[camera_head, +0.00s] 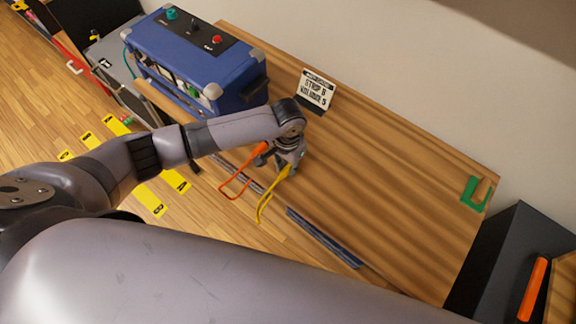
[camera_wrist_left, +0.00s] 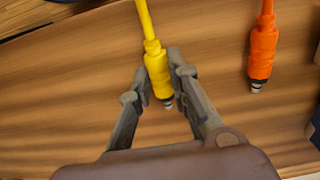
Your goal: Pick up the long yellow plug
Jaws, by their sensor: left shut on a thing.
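The yellow plug (camera_wrist_left: 157,68) has a ribbed yellow body, a dark metal tip and a yellow cable. My left gripper (camera_wrist_left: 160,75) is shut on its body, with one finger on each side. In the head view my left gripper (camera_head: 284,158) is over the wooden table, and the yellow cable (camera_head: 264,204) hangs in a loop over the table's front edge. The gripper partly hides the plug there. Whether the plug touches the tabletop I cannot tell. My right gripper is not in view.
An orange plug (camera_wrist_left: 262,55) lies beside the yellow one; its orange cable (camera_head: 232,188) also loops over the front edge. A blue amplifier box (camera_head: 175,65) stands left on the table (camera_head: 400,190). A small sign (camera_head: 317,90) and a green hook-shaped piece (camera_head: 471,194) are at the back. The table's right half is mostly clear.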

